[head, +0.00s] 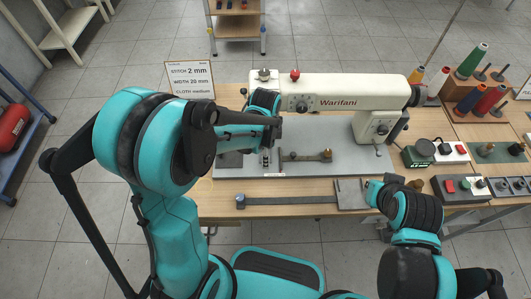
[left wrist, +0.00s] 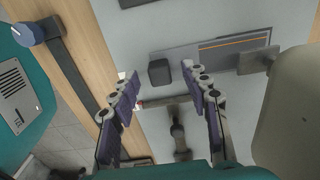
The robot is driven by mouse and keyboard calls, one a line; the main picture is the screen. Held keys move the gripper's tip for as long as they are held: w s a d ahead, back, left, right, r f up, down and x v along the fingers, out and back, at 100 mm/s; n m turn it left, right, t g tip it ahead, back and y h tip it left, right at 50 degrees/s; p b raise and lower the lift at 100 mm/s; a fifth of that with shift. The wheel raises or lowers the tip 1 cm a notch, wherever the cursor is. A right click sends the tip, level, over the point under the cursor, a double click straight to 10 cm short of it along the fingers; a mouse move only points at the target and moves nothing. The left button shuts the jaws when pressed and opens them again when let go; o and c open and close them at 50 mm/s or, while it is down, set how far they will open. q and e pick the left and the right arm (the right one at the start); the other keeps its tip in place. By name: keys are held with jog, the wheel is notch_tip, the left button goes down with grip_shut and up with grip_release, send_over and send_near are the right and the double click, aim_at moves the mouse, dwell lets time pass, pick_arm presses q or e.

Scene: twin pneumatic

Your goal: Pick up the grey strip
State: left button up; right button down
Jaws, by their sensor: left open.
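A long, thin dark grey strip (head: 290,200) lies along the front of the wooden table, with a blue knob (head: 240,201) at its left end. In the left wrist view the grey strip (left wrist: 70,66) runs down the left side, outside my fingers. My left gripper (head: 278,130) is over the sewing machine's bed, behind the strip and apart from it. Its two purple-padded fingers (left wrist: 160,84) are spread, with nothing held between them. My right gripper (head: 374,192) is low at the table front, beside a grey plate (head: 350,194) at the strip's right end; its fingers are not clear.
The white sewing machine (head: 335,92) stands behind on a grey bed (head: 230,188). A black block (left wrist: 159,72) shows beyond my left fingers. A sign (head: 190,80) stands back left. Thread spools (head: 471,62) and button boxes (head: 465,188) are at right.

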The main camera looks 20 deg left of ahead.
pick_arm(q)
jog(key=shift+f, duration=0.7)
jog(key=shift+r, duration=0.1)
grip_shut()
jog(key=shift+r, duration=0.15)
